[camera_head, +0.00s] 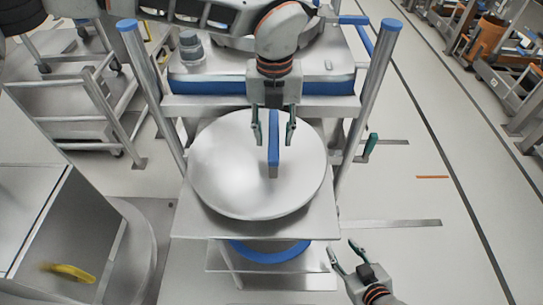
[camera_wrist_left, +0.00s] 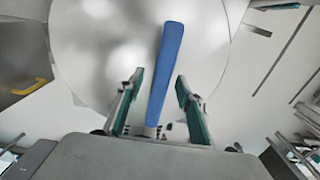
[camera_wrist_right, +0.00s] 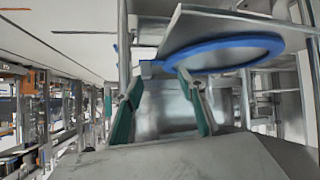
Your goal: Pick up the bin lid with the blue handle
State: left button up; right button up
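The round pale lid (camera_head: 225,170) lies on a square metal shelf (camera_head: 325,225) of a stand. Its long blue handle (camera_head: 273,150) stands up from the lid. My left gripper (camera_head: 273,140) is open above the lid, with its fingers on either side of the handle and gaps to it. In the left wrist view the handle (camera_wrist_left: 165,75) runs between the two fingertips. My right gripper (camera_head: 345,255) is open and empty, low to the right of the stand. In the right wrist view a blue ring (camera_wrist_right: 225,52) shows under a shelf plate, beyond the fingers.
Metal posts with blue caps (camera_head: 385,70) rise on both sides of the stand. The blue ring also shows below the shelf in the head view (camera_head: 265,255). A grey box with a yellow handle (camera_head: 68,271) stands at the lower left. The floor on the right is largely clear.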

pick_arm(q)
jog(key=shift+f, duration=0.15)
dwell(0.4)
grip_shut()
jog(key=shift+w, duration=0.1)
jog(key=shift+r, duration=0.2)
jog(key=shift+r+p, duration=0.3)
notch_tip(320, 180, up, 20)
jog(key=shift+b, duration=0.3)
jog(key=shift+r, duration=0.1)
